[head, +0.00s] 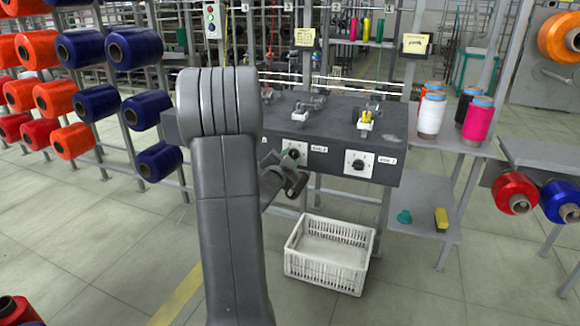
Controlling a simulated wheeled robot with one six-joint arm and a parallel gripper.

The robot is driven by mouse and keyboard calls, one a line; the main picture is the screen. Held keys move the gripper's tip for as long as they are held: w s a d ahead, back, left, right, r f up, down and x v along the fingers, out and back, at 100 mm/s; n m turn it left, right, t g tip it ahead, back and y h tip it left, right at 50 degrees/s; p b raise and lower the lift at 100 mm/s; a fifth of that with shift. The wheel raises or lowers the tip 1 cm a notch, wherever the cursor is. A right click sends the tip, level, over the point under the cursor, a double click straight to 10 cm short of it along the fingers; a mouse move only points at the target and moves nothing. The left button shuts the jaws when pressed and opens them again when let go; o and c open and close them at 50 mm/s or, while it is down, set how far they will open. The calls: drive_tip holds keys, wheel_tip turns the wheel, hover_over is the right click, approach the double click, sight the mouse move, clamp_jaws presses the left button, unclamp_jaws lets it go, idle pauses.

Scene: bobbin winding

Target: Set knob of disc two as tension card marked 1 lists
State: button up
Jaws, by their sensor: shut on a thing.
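A dark winder panel (340,122) stands ahead, with two white dials on its front. The left dial (299,146) has a small label (318,149) beside it, too small to read surely. My gripper (294,163) is at this dial, shut on its knob (291,153), which it partly hides. The right dial (358,163) has a dark knob and its own label (388,161); nothing touches it. My arm hides the panel's left part.
A white crate (329,253) stands on the floor below the panel. Thread cones (431,114) stand on a table at right, above a low shelf (421,212). Racks of orange and blue spools (101,104) stand at left.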

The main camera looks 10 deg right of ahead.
drive_tip(key=shift+m, duration=0.3)
drive_tip(key=o, duration=1)
drive_tip(key=shift+s+a, duration=0.1)
drive_tip(key=v, duration=1.3)
drive_tip(key=shift+s+a+p, duration=0.2)
drive_tip(key=shift+s+p, duration=0.05)
drive_tip(key=shift+p, duration=0.15)
drive_tip(key=shift+w+d, duration=0.1)
drive_tip(key=b+x, duration=0.1)
drive_tip(key=x, duration=1.2)
drive_tip(key=shift+w+d, duration=0.2)
drive_tip(key=shift+w, duration=0.1)
